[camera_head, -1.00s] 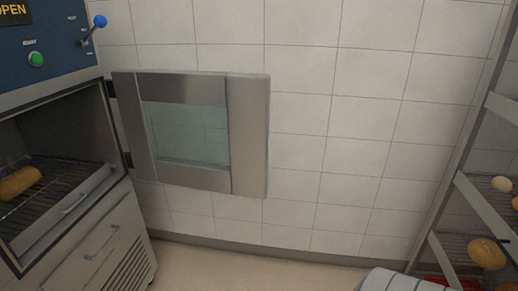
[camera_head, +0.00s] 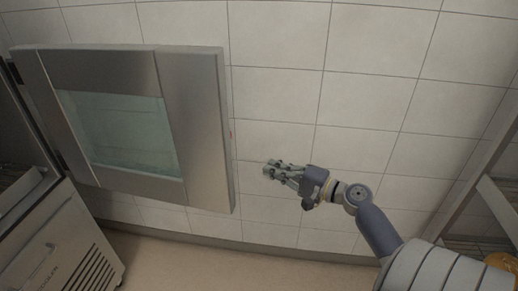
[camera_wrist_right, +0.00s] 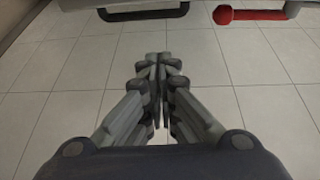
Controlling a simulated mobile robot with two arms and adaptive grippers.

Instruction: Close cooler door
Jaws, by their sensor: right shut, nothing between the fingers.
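The cooler door (camera_head: 203,130) stands wide open on the left in the head view, a steel frame around a glass window (camera_head: 118,130). Its hinge side is at the left, by the dark opening of the cabinet (camera_head: 18,130). My right gripper (camera_head: 270,169) is to the right of the door's free edge, in front of the tiled wall, apart from the door. In the right wrist view its fingers (camera_wrist_right: 157,58) are together and empty. My left gripper is not in view.
Below the opening is a vented steel panel with a handle (camera_head: 40,262). A rack (camera_head: 495,205) stands at the right edge.

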